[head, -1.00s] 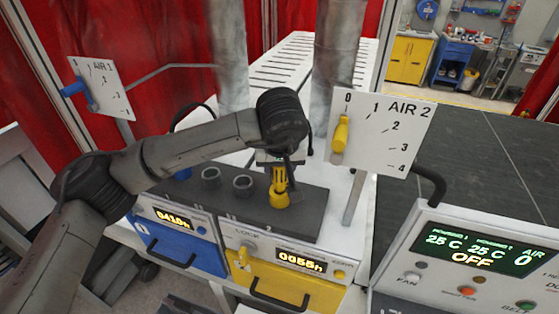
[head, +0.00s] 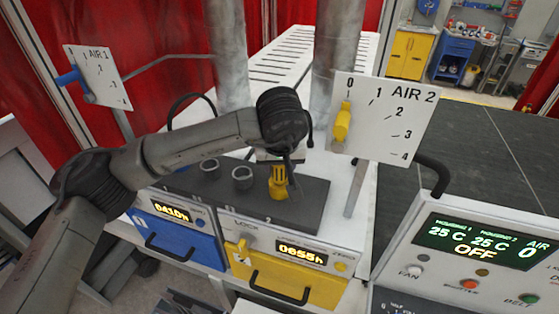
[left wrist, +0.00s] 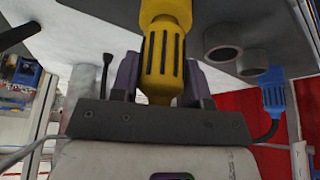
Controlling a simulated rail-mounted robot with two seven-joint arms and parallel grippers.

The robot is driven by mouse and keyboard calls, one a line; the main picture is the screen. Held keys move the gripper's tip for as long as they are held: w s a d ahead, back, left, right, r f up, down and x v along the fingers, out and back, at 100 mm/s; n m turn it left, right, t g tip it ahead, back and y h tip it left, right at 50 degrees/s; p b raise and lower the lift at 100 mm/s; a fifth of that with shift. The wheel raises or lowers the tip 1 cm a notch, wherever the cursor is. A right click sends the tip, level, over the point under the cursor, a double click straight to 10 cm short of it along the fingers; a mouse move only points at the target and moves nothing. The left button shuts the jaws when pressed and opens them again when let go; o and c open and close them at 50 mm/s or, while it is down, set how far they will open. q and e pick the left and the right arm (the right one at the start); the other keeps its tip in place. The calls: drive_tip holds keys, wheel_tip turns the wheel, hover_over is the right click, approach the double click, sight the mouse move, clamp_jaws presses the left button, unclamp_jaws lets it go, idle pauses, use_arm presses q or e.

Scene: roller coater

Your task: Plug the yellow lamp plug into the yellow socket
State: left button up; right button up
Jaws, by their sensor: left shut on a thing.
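The yellow lamp plug (head: 278,184) is upright over the dark socket plate, at the right of the grey round sockets. My left gripper (head: 279,160) comes down on it from above. In the left wrist view the ribbed yellow plug (left wrist: 163,58) sits between the two fingers of the left gripper (left wrist: 160,78), which is shut on it. A wider yellow part at its far end meets the grey plate. I cannot tell whether this is the plug's own collar or the yellow socket, or whether the plug is seated. My right gripper is not in view.
Grey round sockets (head: 242,178) stand on the dark plate (head: 305,205). A blue plug (left wrist: 272,92) with a cable shows in the left wrist view. The AIR 2 panel (head: 385,118) with its yellow lever rises close at the right. A yellow drawer (head: 330,290) lies below.

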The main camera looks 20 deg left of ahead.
use_arm(q)
drive_tip(key=shift+f, duration=0.3)
drive_tip(key=shift+f+b, duration=0.3)
drive_tip(key=shift+b, duration=0.15)
idle(0.3)
drive_tip(key=o, duration=1)
drive_tip(key=shift+o, duration=0.2)
drive_tip(key=b+v, duration=0.3)
drive_tip(key=v, duration=1.1)
drive_tip(key=shift+w+a, duration=0.1)
